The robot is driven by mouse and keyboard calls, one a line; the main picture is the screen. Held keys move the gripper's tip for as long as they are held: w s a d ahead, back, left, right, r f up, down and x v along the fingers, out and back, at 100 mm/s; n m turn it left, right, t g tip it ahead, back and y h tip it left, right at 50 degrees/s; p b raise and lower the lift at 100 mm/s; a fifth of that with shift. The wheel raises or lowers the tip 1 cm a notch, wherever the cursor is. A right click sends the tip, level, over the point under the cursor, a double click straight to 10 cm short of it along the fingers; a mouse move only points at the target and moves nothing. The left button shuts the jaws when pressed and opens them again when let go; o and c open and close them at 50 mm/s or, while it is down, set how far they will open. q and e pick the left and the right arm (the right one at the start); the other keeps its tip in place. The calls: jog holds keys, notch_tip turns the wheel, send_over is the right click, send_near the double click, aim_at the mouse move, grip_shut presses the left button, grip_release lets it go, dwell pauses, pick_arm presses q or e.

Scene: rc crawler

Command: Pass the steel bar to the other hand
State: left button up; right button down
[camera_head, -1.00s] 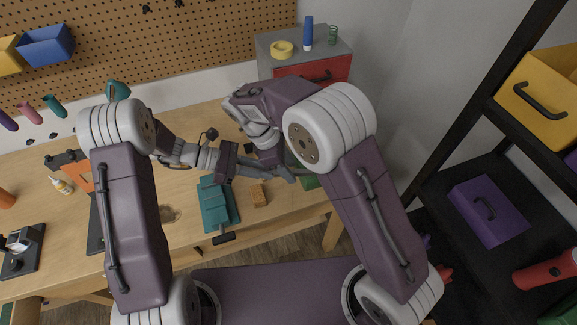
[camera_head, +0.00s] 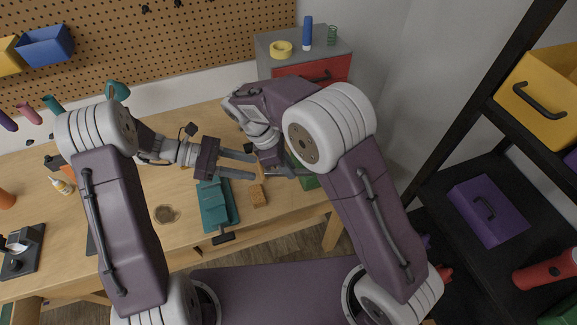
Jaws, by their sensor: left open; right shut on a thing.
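My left gripper (camera_head: 255,168) is open, its two grey fingers apart and pointing right over the table. Nothing shows between the fingers. My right gripper (camera_head: 284,170) is just right of the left fingertips, pointing down, and is shut on the steel bar. The bar is mostly hidden by the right hand, and its outline is hard to tell from the grey fingers.
A teal vise (camera_head: 216,204) and a small orange-brown block (camera_head: 258,195) are on the wooden table below the hands. A green thing (camera_head: 308,181) lies right of the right gripper. A grey cabinet with a red drawer (camera_head: 300,72) stands behind.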

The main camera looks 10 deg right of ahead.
pick_arm(q)
jog(key=s+v, duration=0.1)
jog(key=v, duration=0.6)
jog(key=s+a+f+m+t+y, duration=0.1)
jog(key=s+a+f+m+y, duration=0.1)
jog(key=s+m+y, duration=0.4)
jog(key=s+a+f+m+t+y, duration=0.1)
jog(key=s+a+f+m+y, duration=0.1)
jog(key=s+m+y, duration=0.4)
jog(key=f+m+y, duration=0.1)
jog(key=m, duration=0.3)
jog(key=shift+s+a+f+m, duration=0.2)
jog(key=shift+s+a+m, duration=0.05)
jog(key=shift+m, duration=0.15)
